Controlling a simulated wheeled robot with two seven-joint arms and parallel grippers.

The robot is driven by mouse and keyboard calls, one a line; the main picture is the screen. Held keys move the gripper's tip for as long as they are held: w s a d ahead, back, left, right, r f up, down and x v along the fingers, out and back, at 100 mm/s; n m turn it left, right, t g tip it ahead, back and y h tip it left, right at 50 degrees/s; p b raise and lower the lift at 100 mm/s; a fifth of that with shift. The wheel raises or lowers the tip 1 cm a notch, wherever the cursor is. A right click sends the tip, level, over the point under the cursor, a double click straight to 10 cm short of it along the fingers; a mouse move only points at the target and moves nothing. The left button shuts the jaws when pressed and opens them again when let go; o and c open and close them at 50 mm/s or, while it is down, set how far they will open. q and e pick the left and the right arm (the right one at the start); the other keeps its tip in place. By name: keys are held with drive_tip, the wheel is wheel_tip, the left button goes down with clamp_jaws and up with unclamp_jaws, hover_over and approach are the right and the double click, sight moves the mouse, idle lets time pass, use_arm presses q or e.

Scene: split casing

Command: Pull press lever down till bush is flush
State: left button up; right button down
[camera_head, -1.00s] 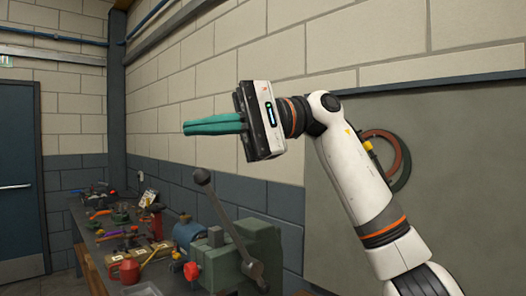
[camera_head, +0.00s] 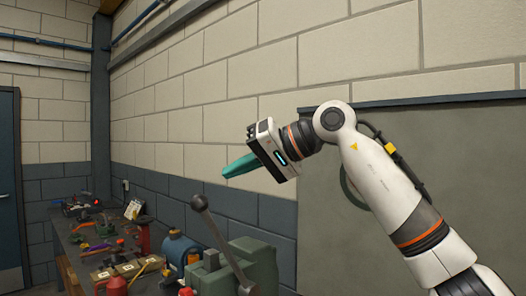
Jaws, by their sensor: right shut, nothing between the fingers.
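The press lever (camera_head: 223,243) is a dark grey rod with a round ball knob (camera_head: 199,202) at its upper end. It leans up and to the left from the green press body (camera_head: 252,266) at the bottom of the view. My right gripper (camera_head: 226,174) has teal fingers that are shut and empty. It is in the air above and a little right of the knob, apart from it, with its fingers pointing left and slightly down. The bush is not visible. My left gripper is not in view.
A workbench (camera_head: 72,262) runs along the wall at left, crowded with tools. A blue round machine (camera_head: 178,248) and a red can (camera_head: 116,286) stand left of the press. A grey-green panel (camera_head: 320,220) covers the wall behind my right arm.

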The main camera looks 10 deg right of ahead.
drive_tip(key=shift+s+a+f, duration=0.25)
drive_tip(key=shift+a+f, duration=0.45)
drive_tip(key=shift+f, duration=0.1)
drive_tip(key=shift+s+a+f, duration=0.2)
drive_tip(key=shift+a+f, duration=0.5)
drive_tip(key=shift+f, duration=0.05)
drive_tip(key=shift+a, duration=0.1)
